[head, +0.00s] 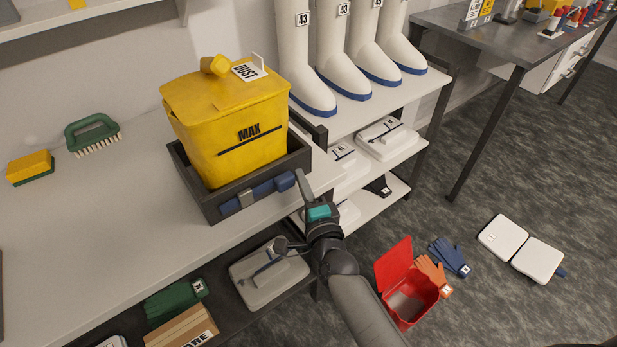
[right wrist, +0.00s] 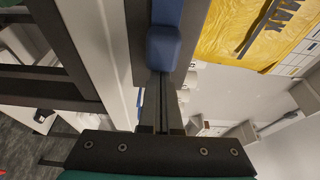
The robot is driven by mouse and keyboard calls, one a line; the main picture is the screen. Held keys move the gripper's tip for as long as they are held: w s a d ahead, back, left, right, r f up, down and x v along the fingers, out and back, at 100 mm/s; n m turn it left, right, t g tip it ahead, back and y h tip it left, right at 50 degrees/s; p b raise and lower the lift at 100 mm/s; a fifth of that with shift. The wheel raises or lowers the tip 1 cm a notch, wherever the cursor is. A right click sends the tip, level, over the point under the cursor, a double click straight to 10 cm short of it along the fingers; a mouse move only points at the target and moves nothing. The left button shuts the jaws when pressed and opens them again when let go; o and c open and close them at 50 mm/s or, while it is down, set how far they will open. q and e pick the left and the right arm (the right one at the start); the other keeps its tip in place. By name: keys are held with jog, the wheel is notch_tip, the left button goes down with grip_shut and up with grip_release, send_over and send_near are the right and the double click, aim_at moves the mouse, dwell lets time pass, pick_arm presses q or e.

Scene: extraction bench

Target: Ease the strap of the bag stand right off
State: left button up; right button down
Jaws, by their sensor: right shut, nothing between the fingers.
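The bag stand (head: 213,207) is a dark grey open frame on the white bench, near its right edge. It holds a yellow bag (head: 210,140) marked MAX, with a DUST tag on top. The blue strap (head: 268,188) runs along the stand's front side, with a grey buckle part. My right gripper (head: 303,182) is shut and empty at the strap's right end. In the right wrist view the shut fingers (right wrist: 160,88) point at the strap's rounded blue end (right wrist: 163,48); I cannot tell whether they touch it. My left gripper is not in view.
A green brush (head: 92,133) and a yellow sponge (head: 30,167) lie at the bench's left back. White boots (head: 305,60) stand on a rack to the right. A red open box (head: 405,295) and gloves (head: 450,256) lie on the floor.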

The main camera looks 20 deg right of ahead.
aim_at(286, 186)
jog(key=shift+s+a+p, duration=0.2)
jog(key=shift+s+a, duration=0.15)
jog(key=shift+a, duration=0.55)
jog(key=shift+s+a+p, duration=0.15)
jog(key=shift+s+a, duration=0.15)
jog(key=shift+a, duration=0.55)
